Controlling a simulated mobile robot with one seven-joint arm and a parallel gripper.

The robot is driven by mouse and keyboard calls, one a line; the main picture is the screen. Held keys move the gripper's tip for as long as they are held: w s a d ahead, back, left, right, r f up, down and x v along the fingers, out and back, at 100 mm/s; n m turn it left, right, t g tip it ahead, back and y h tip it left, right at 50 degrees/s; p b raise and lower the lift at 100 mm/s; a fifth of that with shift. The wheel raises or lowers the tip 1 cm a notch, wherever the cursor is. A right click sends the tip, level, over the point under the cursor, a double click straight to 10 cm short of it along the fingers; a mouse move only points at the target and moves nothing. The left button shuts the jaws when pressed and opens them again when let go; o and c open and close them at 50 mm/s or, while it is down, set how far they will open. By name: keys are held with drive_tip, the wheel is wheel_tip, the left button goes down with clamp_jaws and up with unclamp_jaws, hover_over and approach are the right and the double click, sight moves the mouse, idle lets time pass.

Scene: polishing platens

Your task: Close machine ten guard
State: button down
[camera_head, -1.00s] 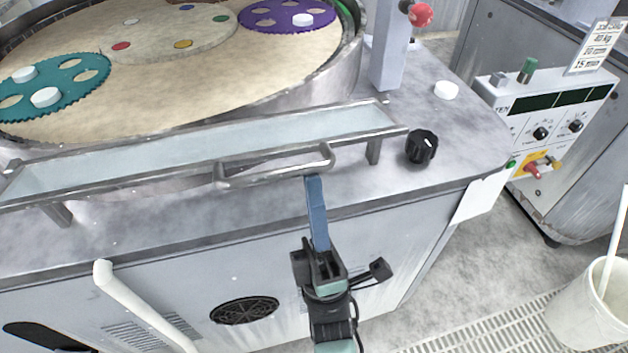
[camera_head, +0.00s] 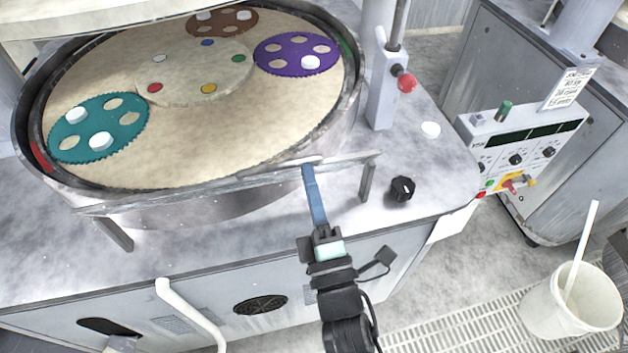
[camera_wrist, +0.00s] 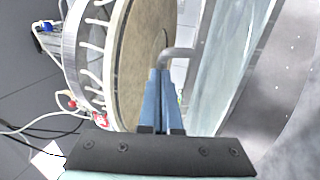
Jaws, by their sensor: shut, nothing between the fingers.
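The guard is a clear panel in a grey metal frame (camera_head: 215,187) along the front rim of the round polishing machine. In the head view it shows nearly edge-on, as a thin bar between two short posts. In the wrist view its clear panel (camera_wrist: 222,65) runs along the right, with a bent metal handle (camera_wrist: 180,52) at the fingertips. My gripper (camera_head: 308,170) has long blue fingers, shut with nothing between them. Its tips (camera_wrist: 160,75) are at the guard's bar, at or against the handle; exact contact is unclear. No machine number is readable.
Behind the guard is the platen (camera_head: 240,125) with teal (camera_head: 128,128), purple (camera_head: 290,45) and brown carriers. A black knob (camera_head: 401,188) and a grey column (camera_head: 382,95) stand right on the deck. A control box (camera_head: 520,145) and white bucket (camera_head: 565,310) are further right.

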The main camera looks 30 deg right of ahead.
drive_tip(key=p+x, duration=0.1)
drive_tip(key=x, duration=0.2)
drive_tip(key=r+x, duration=0.1)
drive_tip(key=x, duration=0.3)
drive_tip(key=shift+r+p, duration=0.25)
drive_tip(key=shift+p, duration=0.1)
drive_tip(key=shift+w+d, duration=0.15)
drive_tip(key=shift+w, duration=0.4)
